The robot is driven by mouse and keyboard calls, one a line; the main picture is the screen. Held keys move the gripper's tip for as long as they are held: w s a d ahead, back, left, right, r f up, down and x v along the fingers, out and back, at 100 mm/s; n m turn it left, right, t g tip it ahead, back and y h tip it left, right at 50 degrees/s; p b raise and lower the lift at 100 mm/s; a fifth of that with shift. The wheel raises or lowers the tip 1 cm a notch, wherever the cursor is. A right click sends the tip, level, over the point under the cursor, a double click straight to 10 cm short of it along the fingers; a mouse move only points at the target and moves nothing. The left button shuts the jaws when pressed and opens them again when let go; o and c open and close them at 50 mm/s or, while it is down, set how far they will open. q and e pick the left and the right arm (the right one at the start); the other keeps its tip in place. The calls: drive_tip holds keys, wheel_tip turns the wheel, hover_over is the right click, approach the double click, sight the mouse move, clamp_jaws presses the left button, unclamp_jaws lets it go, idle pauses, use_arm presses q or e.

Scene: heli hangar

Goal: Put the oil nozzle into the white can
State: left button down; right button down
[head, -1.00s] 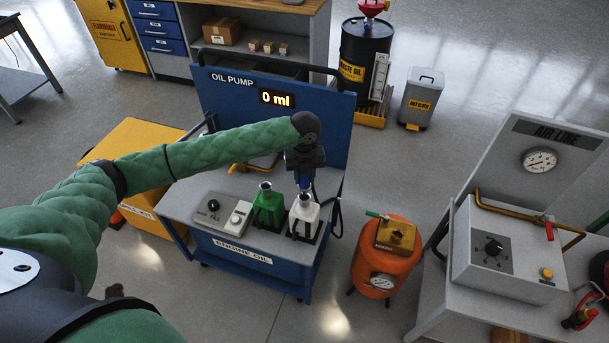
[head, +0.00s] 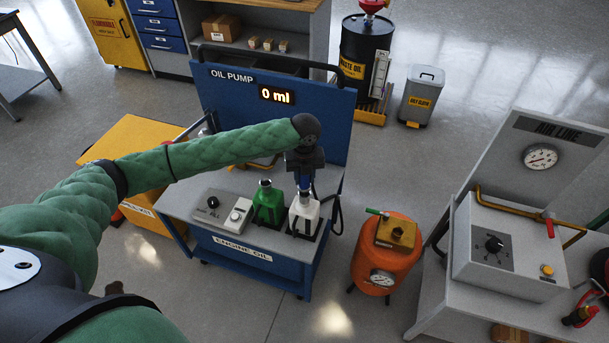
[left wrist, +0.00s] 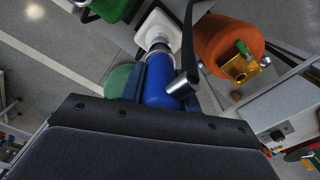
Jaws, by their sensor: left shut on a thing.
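The white can (head: 304,212) stands at the front right of the oil pump cart (head: 180,206), right of the green can (head: 268,204). My left gripper (head: 304,178) is directly above the white can, pointing down. It is shut on the blue oil nozzle (left wrist: 160,82), whose tip meets the mouth of the white can (left wrist: 160,32) in the left wrist view. How deep the tip sits in the mouth is hard to tell. The green can (left wrist: 112,8) also shows there. My right gripper is not in view.
The pump display (head: 277,95) reads 0 ml. A control box (head: 214,207) sits left of the cans on the cart. A black hose (head: 337,212) hangs at the cart's right side. An orange tank (head: 385,252) stands right of the cart, before the air line bench (head: 465,315).

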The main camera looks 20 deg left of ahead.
use_arm(q)
drive_tip(key=shift+f+b, duration=0.35)
drive_tip(key=shift+f, duration=0.9)
drive_tip(key=shift+c, duration=2.3)
unclamp_jaws()
